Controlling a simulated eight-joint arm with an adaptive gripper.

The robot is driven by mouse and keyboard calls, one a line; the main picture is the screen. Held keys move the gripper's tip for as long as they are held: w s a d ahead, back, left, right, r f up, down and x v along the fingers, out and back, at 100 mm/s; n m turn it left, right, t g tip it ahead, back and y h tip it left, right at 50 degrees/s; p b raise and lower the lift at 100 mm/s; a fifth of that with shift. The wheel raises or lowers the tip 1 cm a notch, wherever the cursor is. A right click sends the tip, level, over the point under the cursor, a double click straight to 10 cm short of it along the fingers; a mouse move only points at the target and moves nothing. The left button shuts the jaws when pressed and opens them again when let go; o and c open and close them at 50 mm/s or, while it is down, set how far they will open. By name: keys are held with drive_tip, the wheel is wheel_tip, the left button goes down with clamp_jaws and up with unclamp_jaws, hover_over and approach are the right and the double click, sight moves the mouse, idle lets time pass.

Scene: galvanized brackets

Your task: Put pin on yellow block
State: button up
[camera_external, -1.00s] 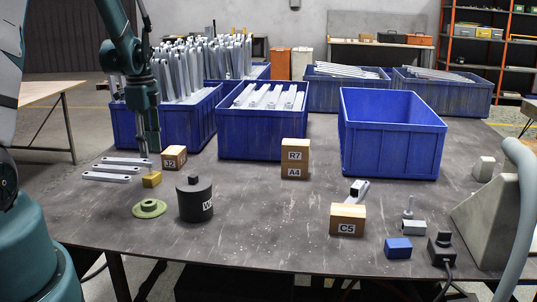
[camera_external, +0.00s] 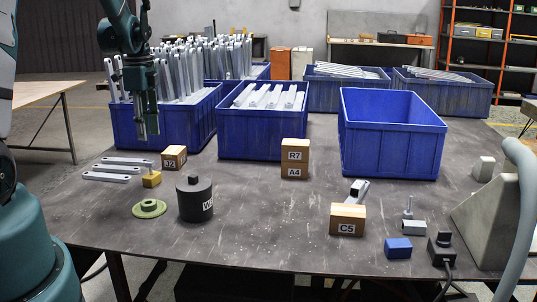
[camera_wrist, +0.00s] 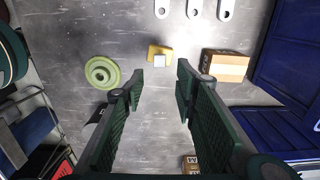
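The yellow block (camera_external: 152,180) lies on the table at the left, and it also shows in the wrist view (camera_wrist: 154,49). A small grey pin (camera_external: 149,168) stands upright on top of it; from above its light end (camera_wrist: 159,61) appears over the block's near edge. My gripper (camera_external: 147,136) is above the block and pin, clear of both. In the wrist view its fingers (camera_wrist: 161,82) are spread apart with nothing between them. The pin's contact with the block is too small to make out.
A green disc (camera_external: 149,208) and a black weight (camera_external: 195,199) are near the block. A J2 box (camera_external: 174,157) and flat brackets (camera_external: 107,177) lie close behind and left. Blue bins (camera_external: 262,146) stand behind. Another pin-like piece (camera_external: 408,208) is at the right by a grey block (camera_external: 413,228).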

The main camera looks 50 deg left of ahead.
idle(0.5)
drive_tip(key=w+d+r+n+t, duration=0.1)
drive_tip(key=w+d+r, duration=0.1)
drive_tip(key=d+r, duration=0.45)
drive_tip(key=w+d+r+n+t+y, duration=0.15)
drive_tip(key=d+r, duration=0.25)
drive_tip(key=d, duration=0.6)
drive_tip(key=w+d+r+n, duration=0.2)
drive_tip(key=d+r, duration=0.3)
drive_tip(key=d, duration=0.3)
drive_tip(key=s+d+r+n+t, duration=0.1)
drive_tip(key=s+d+r, duration=0.1)
drive_tip(key=d, duration=0.6)
drive_tip(key=s+d+r+n+t+h, duration=0.1)
drive_tip(key=s+d, duration=0.3)
drive_tip(key=d, duration=0.5)
drive_tip(key=s+d+r+n+t, duration=0.2)
drive_tip(key=s+d, duration=0.1)
drive_tip(key=d, duration=0.6)
drive_tip(key=shift+s+r+t, duration=0.25)
drive_tip(key=shift+r+t, duration=0.1)
